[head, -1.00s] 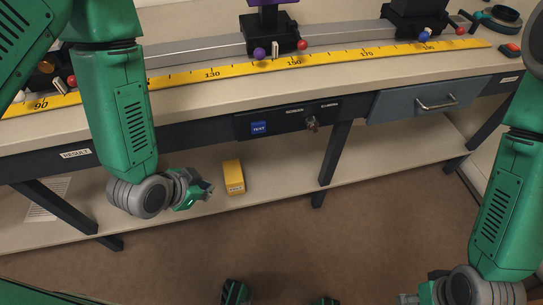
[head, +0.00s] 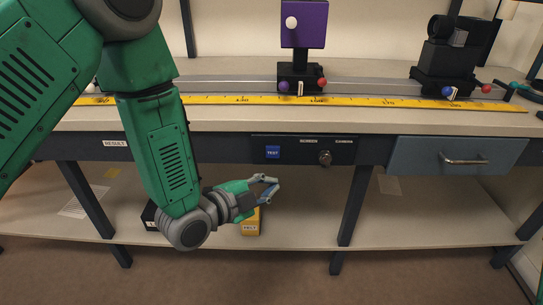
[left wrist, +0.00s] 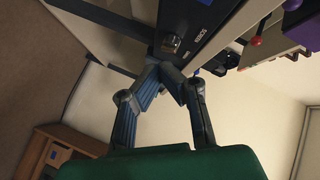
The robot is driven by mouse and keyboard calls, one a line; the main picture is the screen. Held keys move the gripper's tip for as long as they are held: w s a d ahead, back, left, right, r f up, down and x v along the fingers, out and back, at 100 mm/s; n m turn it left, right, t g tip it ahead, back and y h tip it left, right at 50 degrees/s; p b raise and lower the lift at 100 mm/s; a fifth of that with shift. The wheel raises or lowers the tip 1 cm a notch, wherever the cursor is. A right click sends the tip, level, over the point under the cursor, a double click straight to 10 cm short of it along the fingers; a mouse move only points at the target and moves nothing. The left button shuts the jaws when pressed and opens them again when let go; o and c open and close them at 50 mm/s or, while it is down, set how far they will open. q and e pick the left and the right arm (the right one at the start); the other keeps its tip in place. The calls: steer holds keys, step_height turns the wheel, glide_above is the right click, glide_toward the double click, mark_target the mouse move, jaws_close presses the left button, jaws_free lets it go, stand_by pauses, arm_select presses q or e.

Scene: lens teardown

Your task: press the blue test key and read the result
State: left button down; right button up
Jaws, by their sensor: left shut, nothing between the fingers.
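The blue test key (head: 273,152), lettered TEST, sits at the left end of the dark panel (head: 290,146) on the bench's front edge. My left gripper (head: 276,184) is shut and empty, with its fingers a little below the key in the head view; a gap shows between them in the picture. In the left wrist view the fingertips (left wrist: 168,72) meet near the metal key switch (left wrist: 172,43), and a bit of blue, likely the test key (left wrist: 205,2), shows at the top edge. A RESULT label (head: 115,143) is on the bench front at left. My right gripper is out of view.
A metal key switch (head: 325,158) sits right of the test key. A blue-grey drawer (head: 430,155) with a handle is further right. A yellow box (head: 251,222) stands on the lower shelf (head: 400,222) behind my gripper. A yellow ruler (head: 350,101) runs along the benchtop.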

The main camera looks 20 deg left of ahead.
mark_target(273, 152)
arm_select(q)
steer(key=w, duration=0.2)
steer(key=w+a, duration=0.1)
steer(key=w, duration=0.2)
steer(key=w+a+b, duration=0.1)
steer(key=w, duration=0.2)
steer(key=shift+a, duration=0.1)
steer(key=shift+w+d, duration=0.2)
steer(key=shift+d, duration=0.05)
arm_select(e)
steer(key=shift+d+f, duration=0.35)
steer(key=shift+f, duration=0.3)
arm_select(q)
steer(key=shift+a, duration=0.3)
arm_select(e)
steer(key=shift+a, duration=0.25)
arm_select(q)
steer(key=shift+d, duration=0.2)
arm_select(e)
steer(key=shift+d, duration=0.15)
arm_select(q)
steer(key=shift+a, duration=0.1)
